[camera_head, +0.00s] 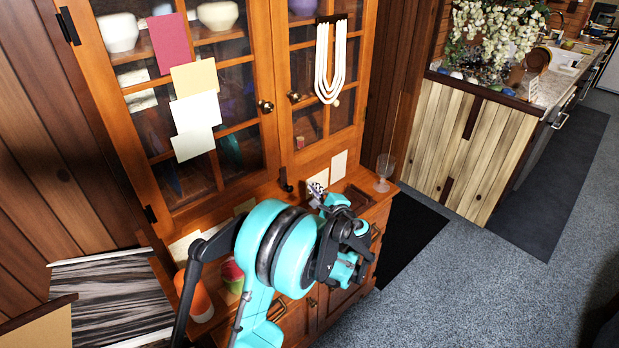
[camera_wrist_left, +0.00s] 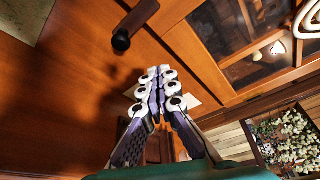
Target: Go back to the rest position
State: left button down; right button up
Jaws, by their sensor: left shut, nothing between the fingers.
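My left arm, teal and black, reaches in from the bottom of the head view. Its left gripper (camera_head: 318,192) is small and partly hidden behind the wrist, in front of the lower part of the wooden cabinet (camera_head: 265,190). In the left wrist view the two purple-and-white fingers of the left gripper (camera_wrist_left: 160,88) come together at their tips, with nothing between them. My right gripper is not in view.
A dark latch (camera_wrist_left: 121,42) is close to the fingers in the wrist view. A wine glass (camera_head: 385,168), an orange vase (camera_head: 196,298) and cards stand on the cabinet ledge. Grey carpet (camera_head: 450,290) lies open to the right.

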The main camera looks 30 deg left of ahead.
pick_arm(q)
jog(key=s+d+n+g+h, duration=0.1)
jog(key=s+d+n+h, duration=0.3)
jog(key=s, duration=0.6)
jog(key=s+d+n+g+h, duration=0.1)
jog(key=s+d+n+h, duration=0.3)
jog(key=s, duration=0.7)
jog(key=s+d+n+g+h, duration=0.1)
jog(key=s+d+n+h, duration=0.3)
jog(key=s, duration=0.7)
jog(key=d+n, duration=0.1)
jog(key=d, duration=0.1)
jog(key=shift+s+d, duration=0.15)
jog(key=shift+d, duration=0.25)
jog(key=shift+r, duration=0.1)
